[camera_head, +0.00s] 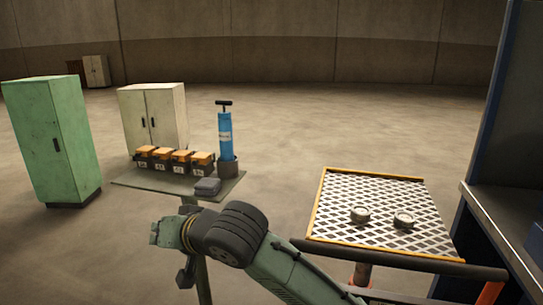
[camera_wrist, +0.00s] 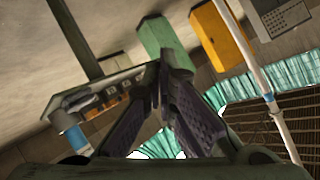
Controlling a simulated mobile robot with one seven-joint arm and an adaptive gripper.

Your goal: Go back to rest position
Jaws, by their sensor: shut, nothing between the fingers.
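My gripper (camera_wrist: 167,62) is shut and empty in the wrist view, its two dark fingers meeting at the tips. In the head view my arm reaches from the bottom right to the lower middle, in front of the small table; the fingers are hard to make out there. The wrist view is steeply tilted, with the small table and its load to the left of the fingers.
A small table (camera_head: 228,188) holds several orange-topped boxes (camera_head: 181,156), a blue cylinder pump (camera_head: 225,135) and a grey block (camera_head: 208,186). A mesh-topped cart (camera_head: 380,190) with two round metal pieces (camera_head: 360,215) stands right. A green cabinet (camera_head: 55,140) stands left. Open floor lies behind.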

